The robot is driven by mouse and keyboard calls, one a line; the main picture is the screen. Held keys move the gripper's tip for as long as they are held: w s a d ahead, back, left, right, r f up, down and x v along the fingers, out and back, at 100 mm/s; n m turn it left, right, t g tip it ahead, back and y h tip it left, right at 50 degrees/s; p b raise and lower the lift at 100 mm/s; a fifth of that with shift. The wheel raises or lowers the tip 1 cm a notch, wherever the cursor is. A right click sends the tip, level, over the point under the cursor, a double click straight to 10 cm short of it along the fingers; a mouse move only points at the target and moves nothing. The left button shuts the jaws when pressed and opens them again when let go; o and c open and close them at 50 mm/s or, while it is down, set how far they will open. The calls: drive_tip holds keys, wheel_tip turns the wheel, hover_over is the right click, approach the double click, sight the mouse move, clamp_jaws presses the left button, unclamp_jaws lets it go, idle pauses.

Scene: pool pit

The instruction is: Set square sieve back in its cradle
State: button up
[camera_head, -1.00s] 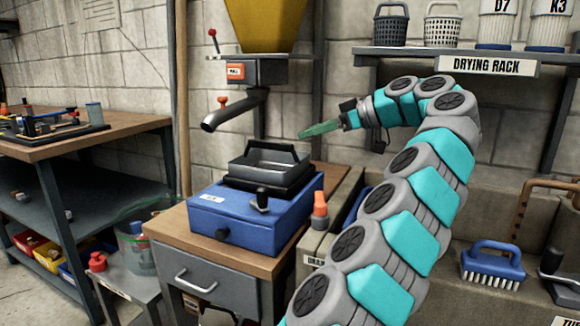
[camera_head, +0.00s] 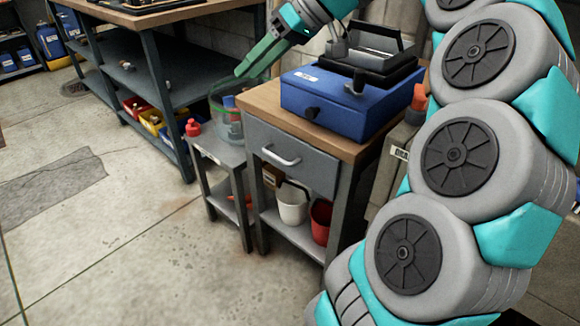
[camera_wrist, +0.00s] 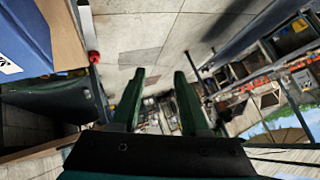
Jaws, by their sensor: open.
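A square grey tray with a dark raised handle, which looks like the square sieve (camera_head: 381,60), sits in or on a black frame (camera_head: 385,80) on top of a blue box (camera_head: 335,105). I cannot tell how well it is seated. The blue box stands on a wooden-topped cabinet. My gripper (camera_head: 244,70) is to the left of the blue box, clear of the sieve. Its two green fingers are apart and empty, as the wrist view (camera_wrist: 158,75) shows. The sieve is not visible in the wrist view, where part of a blue surface (camera_wrist: 22,35) shows at the left edge.
A low grey side table (camera_head: 217,150) holds a clear bin (camera_head: 228,122) and a red bottle (camera_head: 193,127). A white bucket (camera_head: 292,206) and a red one (camera_head: 321,220) stand under the cabinet. A workbench is at the back left. The concrete floor at left is open.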

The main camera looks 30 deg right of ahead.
drive_tip(key=s+a+f+m+g+h, duration=0.1)
drive_tip(key=s+a+f+g+h, duration=0.25)
drive_tip(key=s+a+f, duration=0.8)
drive_tip(key=s+d+f+m+g+h, duration=0.1)
drive_tip(key=s+f+m+g+h, duration=0.2)
drive_tip(key=s+f, duration=1.3)
drive_tip(key=shift+s+g+h, duration=0.35)
drive_tip(key=shift+s+h, duration=0.1)
drive_tip(key=shift+s, duration=0.1)
drive_tip(key=shift+d, duration=0.1)
